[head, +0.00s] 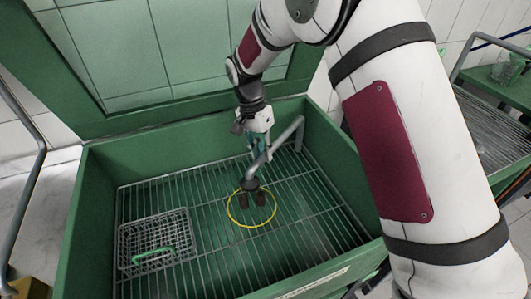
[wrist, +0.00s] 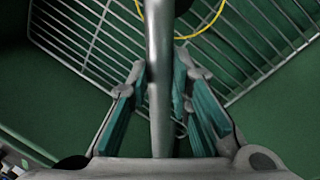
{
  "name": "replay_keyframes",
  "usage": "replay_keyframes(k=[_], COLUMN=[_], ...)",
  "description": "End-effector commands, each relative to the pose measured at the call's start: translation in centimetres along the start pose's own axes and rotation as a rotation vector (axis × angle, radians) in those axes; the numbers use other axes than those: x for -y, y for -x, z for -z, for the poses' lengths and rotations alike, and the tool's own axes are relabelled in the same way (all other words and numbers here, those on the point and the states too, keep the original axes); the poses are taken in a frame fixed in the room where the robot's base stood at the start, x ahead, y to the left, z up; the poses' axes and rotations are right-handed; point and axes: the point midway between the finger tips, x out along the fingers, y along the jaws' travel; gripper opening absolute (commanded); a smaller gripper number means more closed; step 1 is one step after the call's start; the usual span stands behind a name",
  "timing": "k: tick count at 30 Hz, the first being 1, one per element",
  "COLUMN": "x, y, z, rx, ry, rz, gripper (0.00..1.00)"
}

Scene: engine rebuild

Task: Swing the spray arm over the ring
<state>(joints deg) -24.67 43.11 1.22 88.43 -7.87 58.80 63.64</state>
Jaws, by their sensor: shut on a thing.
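The spray arm (head: 291,134) is a grey pipe rising at the tank's back right corner and reaching in over the grate. Its dark nozzle end (head: 250,184) appears against the far part of the yellow ring (head: 231,214), with dark shapes inside the ring. My gripper (head: 257,152) is shut on the spray arm. In the wrist view the pipe (wrist: 159,80) runs between the teal finger pads, and part of the yellow ring (wrist: 207,24) shows at the top. The nozzle's exact height above the ring is hard to tell.
The green tank (head: 95,200) has raised walls and an open lid (head: 35,75) behind. A wire basket (head: 135,228) with a green handle sits at the left on the grate (head: 215,262). The grate around the ring is clear. A cart with a rack (head: 490,125) stands at the right.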

Motion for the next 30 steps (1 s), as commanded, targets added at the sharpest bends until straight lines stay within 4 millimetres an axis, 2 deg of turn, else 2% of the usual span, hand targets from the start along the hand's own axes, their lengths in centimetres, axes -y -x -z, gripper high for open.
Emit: replay_keyframes(k=[8,9,12,26,30], x=[0.5,0.5,0.5,0.2,-0.5], y=[0.2,0.2,0.2,0.1,0.1], z=[0.0,0.0,0.0,0.0,-0.1], rx=[-0.003,-0.003,-0.003,-0.002,-0.006], ry=[-0.004,-0.003,-0.002,0.000,0.025], rz=[0.015,0.016,0.015,0.008,0.007], gripper=[0.00,0.22,0.40,0.40,0.40])
